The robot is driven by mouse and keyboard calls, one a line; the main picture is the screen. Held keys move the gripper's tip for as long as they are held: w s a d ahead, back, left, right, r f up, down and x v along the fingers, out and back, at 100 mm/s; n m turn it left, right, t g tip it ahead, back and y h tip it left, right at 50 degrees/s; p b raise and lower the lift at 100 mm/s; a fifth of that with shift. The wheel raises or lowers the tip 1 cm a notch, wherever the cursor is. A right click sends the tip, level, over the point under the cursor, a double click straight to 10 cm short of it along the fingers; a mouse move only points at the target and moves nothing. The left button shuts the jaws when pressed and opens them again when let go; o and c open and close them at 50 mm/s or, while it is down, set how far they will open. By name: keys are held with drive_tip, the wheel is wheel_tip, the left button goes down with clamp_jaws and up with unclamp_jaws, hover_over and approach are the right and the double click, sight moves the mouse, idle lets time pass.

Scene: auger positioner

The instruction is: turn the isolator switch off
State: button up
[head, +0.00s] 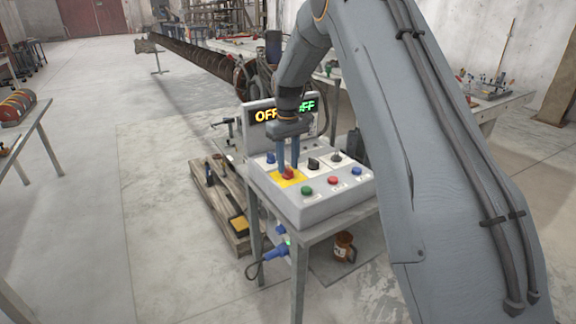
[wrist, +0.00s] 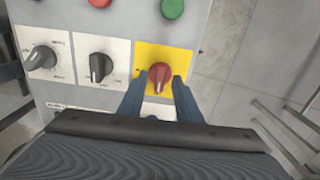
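The isolator switch is a red rotary knob (wrist: 160,74) on a yellow plate (wrist: 176,60) of the grey control box. In the head view the red knob (head: 288,172) sits at the box's left end, directly below my gripper. My gripper (wrist: 160,88) has its two blue fingers apart, one on each side of the knob. In the head view my gripper (head: 290,168) points down at the yellow plate. I cannot tell whether the fingers touch the knob. A display (head: 280,112) behind the box reads OFF in yellow and OFF in green, partly hidden by my arm.
Two black rotary knobs (wrist: 100,66) (wrist: 42,58) sit beside the red one. Red (head: 333,180) and green (head: 306,190) buttons line the panel's front. The box stands on a small metal table (head: 330,226). A pallet (head: 222,200) with tools lies to the left.

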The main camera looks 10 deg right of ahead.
sight(288, 168)
wheel_tip(288, 168, up, 7)
drive_tip(key=shift+f+b, duration=0.1)
drive_tip(key=shift+b, duration=0.65)
drive_tip(key=s+f+m, duration=0.1)
drive_tip(key=s+f, duration=0.1)
drive_tip(key=s, duration=1)
drive_tip(key=s+f+m, duration=0.1)
drive_tip(key=s+f, duration=0.2)
drive_tip(key=s, duration=0.9)
drive_tip(key=s+f+m, duration=0.1)
drive_tip(key=s+f, duration=0.2)
drive_tip(key=s, duration=0.9)
drive_tip(key=shift+a+m+t, duration=0.15)
drive_tip(key=shift+m+t, duration=0.15)
drive_tip(key=shift+m, duration=0.1)
